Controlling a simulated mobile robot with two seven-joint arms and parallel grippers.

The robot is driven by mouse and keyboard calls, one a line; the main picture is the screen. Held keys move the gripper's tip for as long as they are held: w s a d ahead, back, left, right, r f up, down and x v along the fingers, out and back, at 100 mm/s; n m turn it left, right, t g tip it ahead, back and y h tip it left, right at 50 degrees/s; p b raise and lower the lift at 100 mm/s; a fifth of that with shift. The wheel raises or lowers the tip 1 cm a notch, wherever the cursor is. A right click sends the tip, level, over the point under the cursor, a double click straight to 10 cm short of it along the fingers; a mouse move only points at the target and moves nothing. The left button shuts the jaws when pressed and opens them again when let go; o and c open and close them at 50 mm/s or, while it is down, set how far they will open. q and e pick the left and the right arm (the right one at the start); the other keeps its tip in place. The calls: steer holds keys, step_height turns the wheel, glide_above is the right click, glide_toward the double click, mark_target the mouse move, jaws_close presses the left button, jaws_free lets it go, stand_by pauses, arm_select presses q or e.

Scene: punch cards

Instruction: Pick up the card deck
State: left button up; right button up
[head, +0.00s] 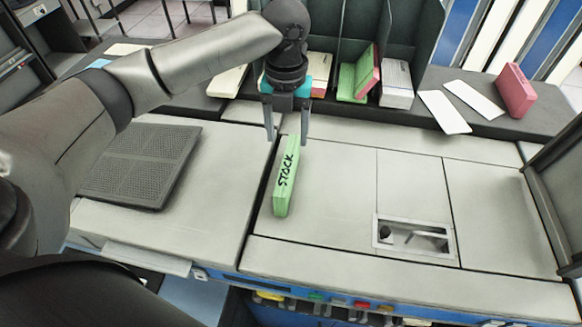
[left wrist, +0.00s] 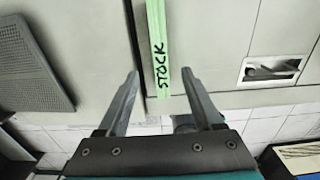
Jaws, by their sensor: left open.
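The card deck (head: 286,177) is a green block marked "STOCK" that stands on the light grey machine top in the head view. In the left wrist view the deck (left wrist: 157,45) shows as a narrow green strip at the top middle, ahead of the fingertips. My left gripper (head: 287,136) is open and empty, just beyond the far end of the deck. In the left wrist view its two fingers (left wrist: 160,73) are spread, with the near end of the strip between their tips. I cannot see my right gripper.
A dark textured pad (head: 141,165) lies to the left. A recessed panel (head: 413,238) is to the right of the deck. At the back, a dark shelf holds green cards (head: 347,82), a white stack (head: 396,85), loose white cards (head: 444,111) and a pink block (head: 515,91). The right surface is clear.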

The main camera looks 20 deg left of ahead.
mark_target(288, 162)
arm_select(q)
steer(key=f, duration=0.4)
steer(key=shift+s, duration=0.2)
step_height(288, 162, down, 2)
steer(key=shift+w+f+b, duration=0.1)
steer(key=shift+f+b, duration=0.05)
steer(key=shift+b, duration=0.15)
steer(key=shift+f, duration=0.45)
step_height(288, 162, down, 5)
steer(key=shift+w+r+b, duration=0.15)
steer(key=shift+b, duration=0.15)
arm_select(e)
steer(key=shift+s+f, duration=0.25)
steer(key=shift+f, duration=0.4)
arm_select(q)
steer(key=shift+c, duration=0.4)
steer(key=shift+c, duration=0.8)
jaws_close()
arm_select(e)
steer(key=shift+s, duration=0.15)
